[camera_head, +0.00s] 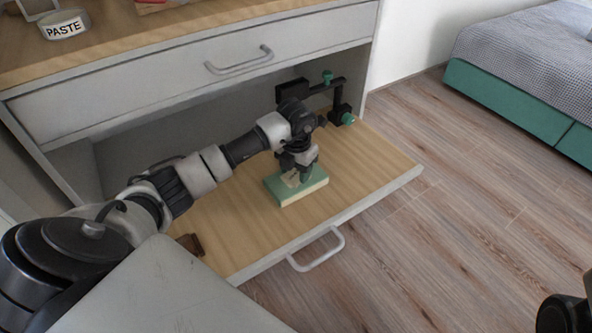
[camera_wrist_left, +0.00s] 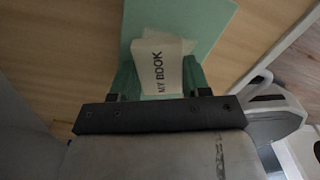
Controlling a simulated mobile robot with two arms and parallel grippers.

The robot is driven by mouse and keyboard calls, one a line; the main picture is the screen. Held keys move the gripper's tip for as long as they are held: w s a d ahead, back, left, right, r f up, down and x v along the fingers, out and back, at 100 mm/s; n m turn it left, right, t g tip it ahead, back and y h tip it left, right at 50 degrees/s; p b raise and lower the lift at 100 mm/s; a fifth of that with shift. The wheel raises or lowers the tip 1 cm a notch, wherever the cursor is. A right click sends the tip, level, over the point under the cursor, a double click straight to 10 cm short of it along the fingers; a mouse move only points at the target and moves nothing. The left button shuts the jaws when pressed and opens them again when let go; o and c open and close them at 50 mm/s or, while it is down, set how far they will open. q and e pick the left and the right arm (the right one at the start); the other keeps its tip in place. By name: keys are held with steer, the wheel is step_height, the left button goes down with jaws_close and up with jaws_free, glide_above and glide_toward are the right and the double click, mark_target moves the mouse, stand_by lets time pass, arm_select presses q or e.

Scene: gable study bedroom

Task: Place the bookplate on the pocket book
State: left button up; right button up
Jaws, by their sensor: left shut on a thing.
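The pocket book (camera_head: 312,190) is a green book with cream page edges, lying flat on the pulled-out wooden board. It also shows in the left wrist view (camera_wrist_left: 208,25). The bookplate (camera_wrist_left: 160,66) is a cream label printed "MY BOOK". My left gripper (camera_head: 298,176) is shut on the bookplate and points down over the book. In the left wrist view the bookplate lies between its fingers (camera_wrist_left: 158,78), in front of the green cover. I cannot tell whether the bookplate touches the cover. My right gripper is not in view.
The board (camera_head: 370,165) has a front handle (camera_head: 318,250). A black fixture with green knobs (camera_head: 340,95) stands behind the book. A small brown object (camera_head: 190,243) lies at the board's left. A closed drawer (camera_head: 190,80) overhangs the back. A paste tin (camera_head: 65,25) stands above.

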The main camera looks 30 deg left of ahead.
arm_select(q)
steer(key=shift+f, duration=0.15)
steer(key=o, duration=0.9)
